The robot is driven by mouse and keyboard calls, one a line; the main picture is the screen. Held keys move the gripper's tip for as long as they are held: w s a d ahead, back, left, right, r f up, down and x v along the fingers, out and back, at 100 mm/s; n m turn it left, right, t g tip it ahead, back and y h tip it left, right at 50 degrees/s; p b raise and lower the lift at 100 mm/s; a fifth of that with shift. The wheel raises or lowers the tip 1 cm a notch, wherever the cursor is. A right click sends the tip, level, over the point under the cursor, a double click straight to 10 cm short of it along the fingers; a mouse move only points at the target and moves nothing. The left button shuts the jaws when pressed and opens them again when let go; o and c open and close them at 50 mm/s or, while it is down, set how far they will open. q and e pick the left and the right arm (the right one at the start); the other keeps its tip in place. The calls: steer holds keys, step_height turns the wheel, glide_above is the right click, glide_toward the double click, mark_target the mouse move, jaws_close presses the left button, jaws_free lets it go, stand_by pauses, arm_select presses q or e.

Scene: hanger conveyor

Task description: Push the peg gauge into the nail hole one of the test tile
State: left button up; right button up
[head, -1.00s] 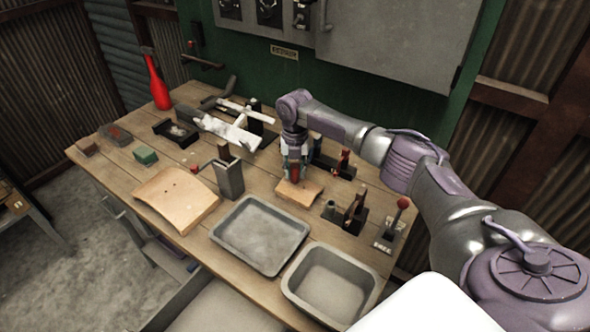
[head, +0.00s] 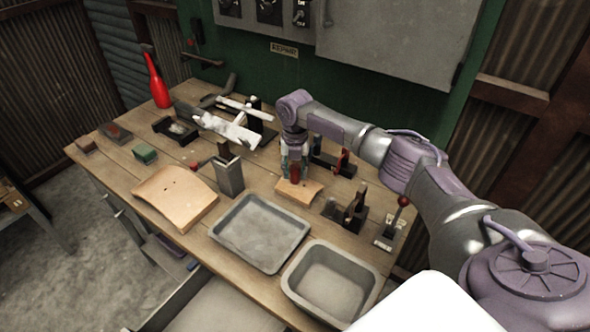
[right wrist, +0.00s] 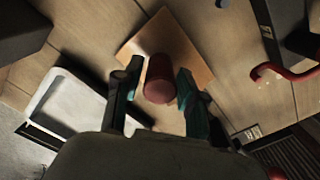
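The peg gauge (head: 295,173), with a dark red round handle, stands over a small tan tile (head: 308,195) on the bench. I take this tile for the test tile. My right gripper (head: 295,166) points straight down and is shut on the peg gauge. In the right wrist view the handle (right wrist: 160,82) lies between the fingertips (right wrist: 160,75), in front of the tile (right wrist: 196,62). The contact between fingers and handle is hard to make out. The nail hole and the peg's lower end are hidden. My left gripper is not in view.
A larger curved tile (head: 165,205) with small dark holes lies left. A grey upright holder (head: 231,182) stands between. Two grey trays (head: 225,243) (head: 300,300) sit in front. Dark fixtures (head: 352,212) and a red-knobbed lever (head: 402,202) stand close right.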

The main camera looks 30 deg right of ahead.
stand_by(0.4)
steer(key=o, duration=0.6)
steer(key=shift+c, duration=0.2)
step_height(320, 180, up, 12)
stand_by(0.4)
